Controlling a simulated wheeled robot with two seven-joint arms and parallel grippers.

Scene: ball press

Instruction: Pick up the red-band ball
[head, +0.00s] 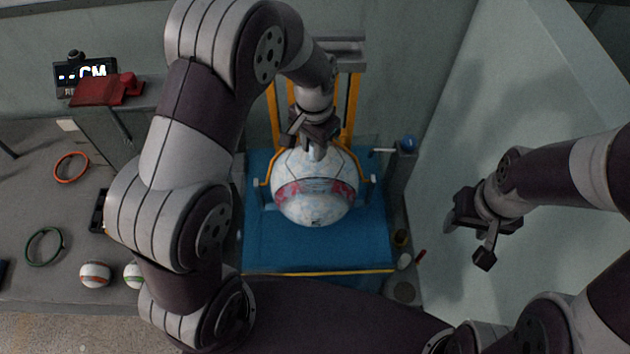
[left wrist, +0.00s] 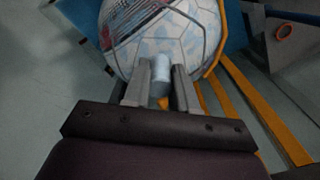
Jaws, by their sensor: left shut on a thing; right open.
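The small white ball with an orange-red band (head: 95,274) lies on the grey surface at the lower left, left of my left arm. My left gripper (head: 313,147) is far from it, over the back of a large white ball (head: 315,205) with pink-red and blue markings. The left gripper is shut on a short pale cylinder (left wrist: 161,75), close against the large ball in the left wrist view; I cannot tell what it belongs to. My right gripper (head: 472,235) is open and empty at the right, apart from the large ball.
The large ball sits on a blue press base (head: 315,250) with yellow posts (head: 353,100). A green-banded ball (head: 133,275) is partly hidden beside my left arm. An orange ring (head: 71,167) and a green ring (head: 44,246) lie left. A blue-knobbed lever (head: 408,144) stands right of the press.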

